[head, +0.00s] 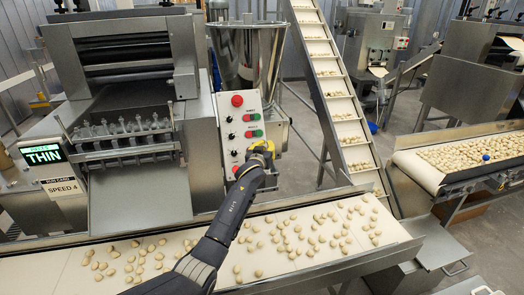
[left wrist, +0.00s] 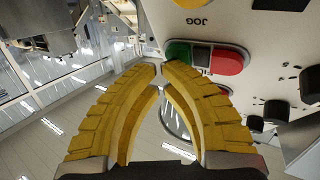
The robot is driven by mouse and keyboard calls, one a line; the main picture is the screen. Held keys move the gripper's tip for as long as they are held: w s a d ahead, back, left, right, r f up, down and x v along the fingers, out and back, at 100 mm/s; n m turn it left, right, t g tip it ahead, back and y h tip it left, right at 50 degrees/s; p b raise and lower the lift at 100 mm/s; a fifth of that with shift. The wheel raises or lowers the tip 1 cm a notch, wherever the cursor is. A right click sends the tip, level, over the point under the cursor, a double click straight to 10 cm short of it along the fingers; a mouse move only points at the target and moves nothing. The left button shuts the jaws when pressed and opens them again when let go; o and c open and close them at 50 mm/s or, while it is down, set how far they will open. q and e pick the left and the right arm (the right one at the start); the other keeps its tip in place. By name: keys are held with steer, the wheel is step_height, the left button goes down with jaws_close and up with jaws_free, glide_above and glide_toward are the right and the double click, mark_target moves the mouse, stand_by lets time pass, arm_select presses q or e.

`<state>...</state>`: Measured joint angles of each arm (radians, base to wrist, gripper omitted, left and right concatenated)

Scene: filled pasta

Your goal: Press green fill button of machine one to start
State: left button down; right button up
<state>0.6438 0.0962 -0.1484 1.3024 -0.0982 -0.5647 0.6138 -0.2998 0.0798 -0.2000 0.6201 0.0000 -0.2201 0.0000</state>
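The grey control panel (head: 225,125) carries a red button (head: 237,100) at the top, black knobs and green-and-red button pairs (head: 253,117). My left gripper (head: 262,150) is at the lower right of this panel and covers part of it. In the left wrist view, its yellow fingers (left wrist: 161,68) are shut, tips nearly together, with nothing between them. I cannot tell whether the tips touch the green button. My right gripper is not in view.
A conveyor (head: 305,255) with pasta pieces runs below my left arm. A steel hopper (head: 247,55) stands behind the panel, and an inclined conveyor (head: 335,90) rises at its right. The sheeter's display (head: 43,154) reads THIN. Black knobs (left wrist: 276,111) show in the left wrist view.

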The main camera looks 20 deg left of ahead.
arm_select(q)
steer(key=shift+w+f, duration=0.1)
steer(key=shift+w, duration=0.05)
stand_by(0.6)
steer(key=shift+s+d+r, duration=0.3)
steer(key=shift+s+r, duration=0.15)
steer(key=shift+s, duration=0.2)
steer(key=shift+s+d+r, duration=0.55)
steer(key=shift+s+r, duration=0.15)
steer(key=shift+s, duration=0.2)
steer(key=shift+s+d+r, duration=0.55)
steer(key=shift+s+r, duration=0.1)
steer(key=shift+s, duration=0.25)
